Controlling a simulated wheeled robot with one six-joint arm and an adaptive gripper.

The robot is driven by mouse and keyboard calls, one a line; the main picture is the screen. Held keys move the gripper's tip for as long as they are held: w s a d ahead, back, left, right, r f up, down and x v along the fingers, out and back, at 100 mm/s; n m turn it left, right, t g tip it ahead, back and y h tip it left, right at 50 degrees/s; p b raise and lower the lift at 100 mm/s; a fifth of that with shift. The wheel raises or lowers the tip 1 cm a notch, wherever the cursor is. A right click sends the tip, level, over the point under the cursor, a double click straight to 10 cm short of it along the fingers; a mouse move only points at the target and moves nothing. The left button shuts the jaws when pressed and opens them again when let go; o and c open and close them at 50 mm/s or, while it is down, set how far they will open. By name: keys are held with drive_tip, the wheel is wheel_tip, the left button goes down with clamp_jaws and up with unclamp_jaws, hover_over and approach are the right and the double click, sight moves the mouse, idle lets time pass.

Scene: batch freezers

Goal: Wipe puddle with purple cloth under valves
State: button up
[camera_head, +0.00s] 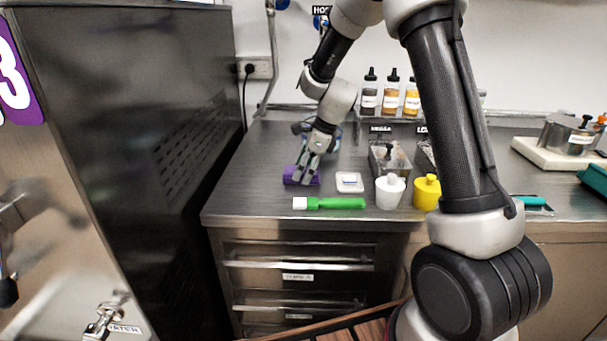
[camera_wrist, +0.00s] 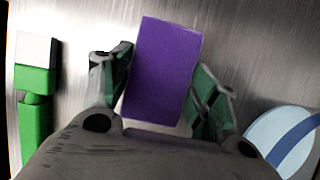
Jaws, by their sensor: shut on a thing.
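The purple cloth (camera_head: 292,174) is a small block-like piece at the left end of the steel counter. It also shows in the wrist view (camera_wrist: 165,70), between my two fingers. My gripper (camera_head: 303,172) is shut on the purple cloth, fingers pointing down at the counter; the wrist view shows the fingers (camera_wrist: 163,85) on both sides of it. The valves are partly in view: a blue-handled one (camera_head: 281,4) on the wall at the top, above the counter's back left. I cannot make out a puddle on the counter.
A green tool with a white end (camera_head: 335,203) lies along the front edge. A white square dish (camera_head: 348,182), white pot (camera_head: 390,191) and yellow pot (camera_head: 427,192) stand to the right. Bottles (camera_head: 390,95) stand behind. A dark machine (camera_head: 140,110) walls off the left.

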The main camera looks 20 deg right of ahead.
sight(299, 192)
drive_tip(key=shift+w+d, duration=0.15)
drive_tip(key=shift+w, duration=0.35)
drive_tip(key=shift+s+a+f, duration=0.1)
drive_tip(key=shift+s+a, duration=0.1)
drive_tip(key=shift+s, duration=0.5)
drive_tip(key=shift+s+a+f, duration=0.15)
drive_tip(key=shift+s+a, duration=0.05)
drive_tip(key=shift+s, duration=0.45)
drive_tip(key=shift+s+a+f, duration=0.1)
drive_tip(key=shift+s+a, duration=0.1)
drive_tip(key=shift+s, duration=0.5)
drive_tip(key=shift+c, duration=0.8)
drive_tip(key=shift+s+a, duration=0.3)
drive_tip(key=shift+s, duration=0.65)
drive_tip(key=shift+s+a, duration=0.3)
drive_tip(key=shift+s, duration=0.6)
drive_tip(key=shift+r, duration=0.15)
drive_tip(key=shift+w+r, duration=0.2)
drive_tip(key=shift+r, duration=2.85)
drive_tip(key=shift+r, duration=0.1)
drive_tip(key=shift+r, duration=1.4)
